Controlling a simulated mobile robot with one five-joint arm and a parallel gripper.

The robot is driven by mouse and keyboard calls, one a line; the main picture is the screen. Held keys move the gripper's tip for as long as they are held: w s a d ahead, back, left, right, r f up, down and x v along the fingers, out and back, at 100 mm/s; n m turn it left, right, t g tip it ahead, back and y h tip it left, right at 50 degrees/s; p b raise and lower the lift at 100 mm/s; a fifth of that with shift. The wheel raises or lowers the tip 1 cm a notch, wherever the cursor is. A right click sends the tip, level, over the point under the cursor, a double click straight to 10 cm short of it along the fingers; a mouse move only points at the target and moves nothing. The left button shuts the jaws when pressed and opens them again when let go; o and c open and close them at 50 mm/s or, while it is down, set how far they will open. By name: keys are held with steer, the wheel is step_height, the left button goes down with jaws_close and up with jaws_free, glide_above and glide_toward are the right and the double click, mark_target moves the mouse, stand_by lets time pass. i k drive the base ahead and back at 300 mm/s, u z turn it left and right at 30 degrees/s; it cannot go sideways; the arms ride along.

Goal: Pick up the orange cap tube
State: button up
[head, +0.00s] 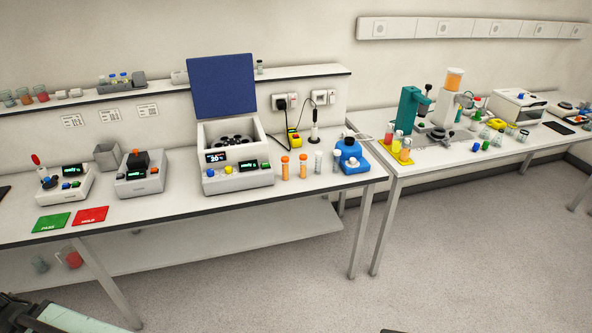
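Two tubes with orange caps stand upright on the left bench, right of the white centrifuge-like machine: one nearer the machine (285,170) and one just right of it (303,169). I cannot tell which of them the task means. Both have orange contents or bodies and stand apart from each other. On the right bench, an orange-topped container (405,151) stands on a yellow tray. My gripper is not in view; part of my own body shows at the bottom left.
Two pale-capped tubes (318,163) and a blue device (350,154) stand right of the orange-capped tubes. The machine (236,180) with its blue lid raised stands left. Green (51,222) and red (91,215) mats lie at the front left. The floor (460,245) before the benches looks clear.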

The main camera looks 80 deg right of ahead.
mark_target(284, 160)
steer(key=z, duration=1.45)
steer(key=i, duration=0.8)
steer(key=z, duration=0.05)
